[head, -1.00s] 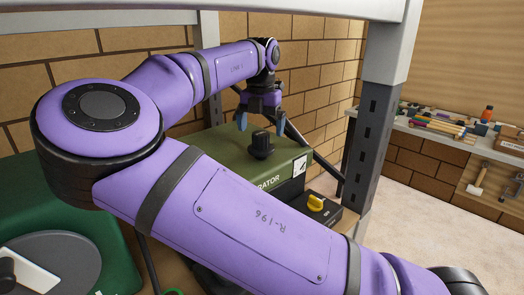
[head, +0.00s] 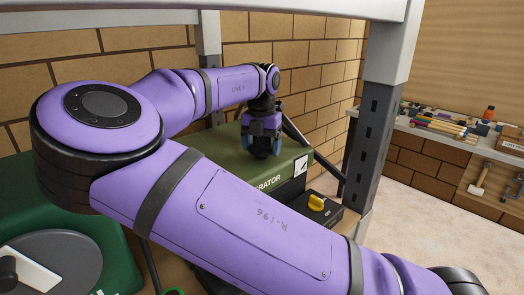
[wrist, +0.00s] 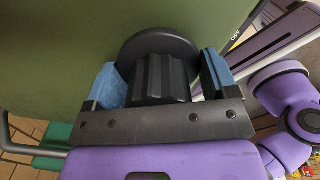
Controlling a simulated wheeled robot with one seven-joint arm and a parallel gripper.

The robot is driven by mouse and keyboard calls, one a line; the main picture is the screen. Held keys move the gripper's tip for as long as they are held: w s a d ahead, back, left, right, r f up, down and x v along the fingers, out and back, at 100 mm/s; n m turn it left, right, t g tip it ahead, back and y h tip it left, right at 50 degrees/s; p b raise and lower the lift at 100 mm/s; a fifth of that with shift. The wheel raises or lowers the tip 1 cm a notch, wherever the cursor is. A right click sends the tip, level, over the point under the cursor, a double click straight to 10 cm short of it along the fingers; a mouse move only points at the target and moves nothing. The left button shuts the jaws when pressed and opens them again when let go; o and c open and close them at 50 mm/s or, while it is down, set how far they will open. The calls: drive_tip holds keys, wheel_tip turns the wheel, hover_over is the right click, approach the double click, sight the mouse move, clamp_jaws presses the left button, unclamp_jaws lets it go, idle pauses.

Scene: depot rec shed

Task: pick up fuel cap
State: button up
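The fuel cap is a black ribbed knob on a wide round base (wrist: 160,76), on top of the green generator (head: 225,165). In the head view the cap is mostly hidden between the fingers. My gripper (head: 261,143) points down over the cap, with one blue finger on each side of it. In the wrist view my gripper (wrist: 165,82) is open around the knob. A narrow gap shows on the right side; on the left the finger is very close, and I cannot tell whether it touches.
A grey shelf post (head: 378,130) stands right of the generator, and a shelf beam (head: 270,8) crosses above. A yellow knob (head: 316,202) sits on a dark box at the generator's front. A cluttered bench (head: 425,132) is farther right.

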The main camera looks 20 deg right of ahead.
drive_tip(key=shift+r, duration=0.1)
drive_tip(key=shift+c, duration=0.2)
drive_tip(key=shift+r, duration=0.8)
drive_tip(key=shift+s+r, duration=0.2)
drive_tip(key=shift+r, duration=0.8)
drive_tip(key=s+a+r, duration=0.1)
drive_tip(key=s+a, duration=0.2)
drive_tip(key=s, duration=1.2)
drive_tip(key=shift+a+r, duration=0.15)
drive_tip(key=shift+a, duration=0.25)
